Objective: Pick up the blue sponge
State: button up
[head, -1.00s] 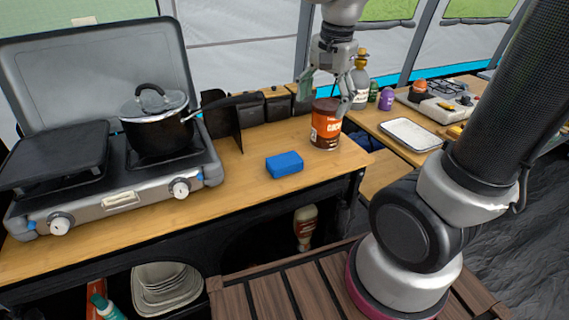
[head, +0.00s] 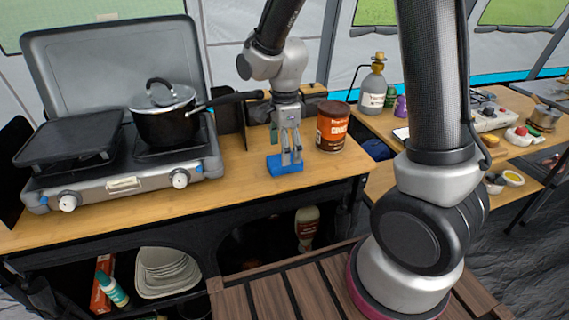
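The blue sponge (head: 276,168) lies on the wooden counter, to the right of the camp stove and in front of the brown can. My gripper (head: 291,160) points straight down at it. The fingertips overlap the sponge's upper part in the picture and cover some of it. A narrow gap shows between the fingers. I cannot tell whether they press on the sponge or only stand at it.
The brown can (head: 332,127) stands close to the right of my gripper. A pot (head: 165,122) sits on the stove (head: 125,180), its handle reaching toward my arm. The counter (head: 235,190) left of the sponge is clear. Bottles (head: 374,90) stand behind right.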

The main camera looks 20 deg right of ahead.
notch_tip(320, 180, down, 4)
jog(key=c, duration=0.9)
jog(key=shift+o, duration=0.2)
jog(key=shift+r, duration=0.15)
